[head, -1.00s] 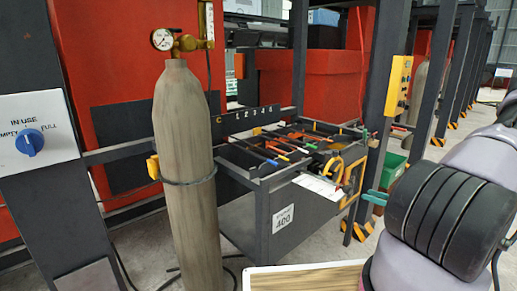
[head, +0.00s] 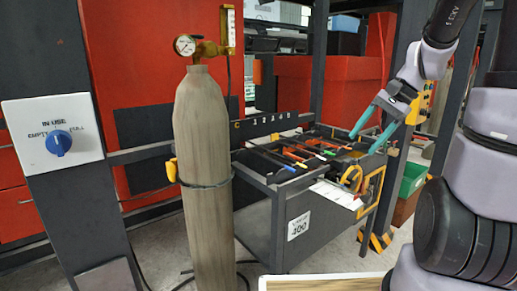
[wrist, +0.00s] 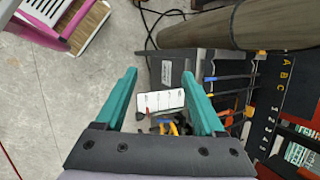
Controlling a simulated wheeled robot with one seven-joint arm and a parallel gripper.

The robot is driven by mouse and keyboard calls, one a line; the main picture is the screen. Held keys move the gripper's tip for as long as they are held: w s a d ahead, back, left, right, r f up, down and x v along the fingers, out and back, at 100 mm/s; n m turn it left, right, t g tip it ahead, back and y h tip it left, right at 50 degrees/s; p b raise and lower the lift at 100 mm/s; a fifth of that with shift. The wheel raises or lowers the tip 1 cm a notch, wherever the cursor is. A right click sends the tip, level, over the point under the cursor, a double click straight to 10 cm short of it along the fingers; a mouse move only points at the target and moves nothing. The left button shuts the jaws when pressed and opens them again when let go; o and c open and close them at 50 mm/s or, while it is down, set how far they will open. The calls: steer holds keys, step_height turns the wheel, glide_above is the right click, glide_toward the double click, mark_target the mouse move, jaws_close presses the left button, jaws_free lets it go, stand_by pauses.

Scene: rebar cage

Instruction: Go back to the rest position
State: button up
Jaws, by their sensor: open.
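My gripper (head: 374,128) is open, with two teal fingers. In the head view it hangs at the right, in front of or above the right end of the tool cart (head: 262,222). Nothing shows between its fingers in the head view. In the wrist view my gripper (wrist: 160,100) looks down past the cart, with a white label card (wrist: 161,101) and yellow-handled tools (wrist: 170,127) seen beyond the fingertips. No contact with them can be made out.
A tall gas cylinder (head: 203,170) with a gauge (head: 185,45) stands left of the cart. A panel with a blue knob (head: 59,142) is at the far left. A green bin (head: 412,178) sits right of the cart. Open floor (wrist: 60,110) shows left in the wrist view.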

steer(key=s+a+r+n+t+h, duration=0.3)
steer(key=s+r+n+t, duration=0.2)
steer(key=s+r, duration=0.5)
step_height(320, 180, up, 2)
steer(key=shift+a+r+n+t+h, duration=0.1)
steer(key=shift+a+n+t+h, duration=0.2)
steer(key=shift+n, duration=0.4)
steer(key=shift+s, duration=0.1)
